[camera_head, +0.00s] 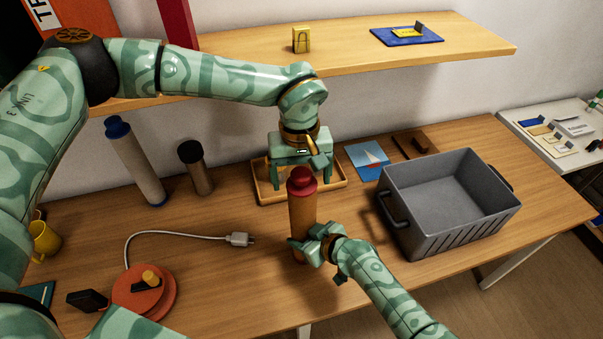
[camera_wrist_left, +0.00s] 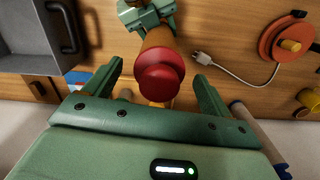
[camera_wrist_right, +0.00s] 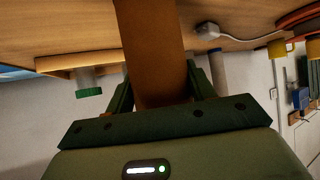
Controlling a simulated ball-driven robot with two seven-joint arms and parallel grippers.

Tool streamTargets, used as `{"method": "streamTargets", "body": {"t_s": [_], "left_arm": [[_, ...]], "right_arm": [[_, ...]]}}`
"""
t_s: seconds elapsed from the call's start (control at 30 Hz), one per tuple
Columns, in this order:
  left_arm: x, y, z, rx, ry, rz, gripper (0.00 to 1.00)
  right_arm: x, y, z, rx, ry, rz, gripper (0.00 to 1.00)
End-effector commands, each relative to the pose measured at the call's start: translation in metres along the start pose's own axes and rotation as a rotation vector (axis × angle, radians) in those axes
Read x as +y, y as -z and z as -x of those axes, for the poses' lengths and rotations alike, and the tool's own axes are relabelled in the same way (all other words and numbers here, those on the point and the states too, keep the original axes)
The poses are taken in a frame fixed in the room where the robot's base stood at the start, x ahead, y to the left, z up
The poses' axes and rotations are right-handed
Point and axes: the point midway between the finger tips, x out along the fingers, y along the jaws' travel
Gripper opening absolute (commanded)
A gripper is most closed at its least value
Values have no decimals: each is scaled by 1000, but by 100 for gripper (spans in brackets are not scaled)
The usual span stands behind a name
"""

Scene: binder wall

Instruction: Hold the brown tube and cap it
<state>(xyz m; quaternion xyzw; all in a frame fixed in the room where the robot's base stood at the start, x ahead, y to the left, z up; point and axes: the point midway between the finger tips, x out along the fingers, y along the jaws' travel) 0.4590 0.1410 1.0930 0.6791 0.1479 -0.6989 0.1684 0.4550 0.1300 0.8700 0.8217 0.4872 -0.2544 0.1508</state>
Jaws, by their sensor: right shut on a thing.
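The brown tube (camera_head: 302,222) stands upright over the front of the desk, with a red cap (camera_head: 301,181) on its top end. My right gripper (camera_head: 313,248) is shut around the tube's lower part; the tube also fills the middle of the right wrist view (camera_wrist_right: 150,45). I cannot tell whether the cap is fully seated.
A grey crate (camera_head: 404,232) stands to the right. A wooden tray (camera_head: 339,186) lies behind the tube. A white tube (camera_head: 138,165) and a dark-capped tube (camera_head: 198,172) stand at the back left. A white cable (camera_head: 180,235) and orange reel (camera_head: 145,293) lie left. A shelf (camera_head: 360,55) hangs above.

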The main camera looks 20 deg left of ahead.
Motion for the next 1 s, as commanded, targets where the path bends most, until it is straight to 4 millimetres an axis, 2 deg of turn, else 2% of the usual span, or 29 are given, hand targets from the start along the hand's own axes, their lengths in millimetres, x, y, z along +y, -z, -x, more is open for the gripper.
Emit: {"method": "streamTargets", "body": {"t_s": [0.27,0.37,0.7,0.83,1.0], "left_arm": [[0,0,6,1,-1,0,84],[1,1,21,3,-3,0,84],[0,1,97,2,-1,0,84],[0,1,113,1,0,0,84],[0,0,120,-1,0,0,84]], "right_arm": [[0,0,0,0,0,0,32],[0,0,0,0,0,0,32],[0,0,0,0,0,0,32],[0,0,0,0,0,0,32],[0,0,0,0,0,0,32]]}}
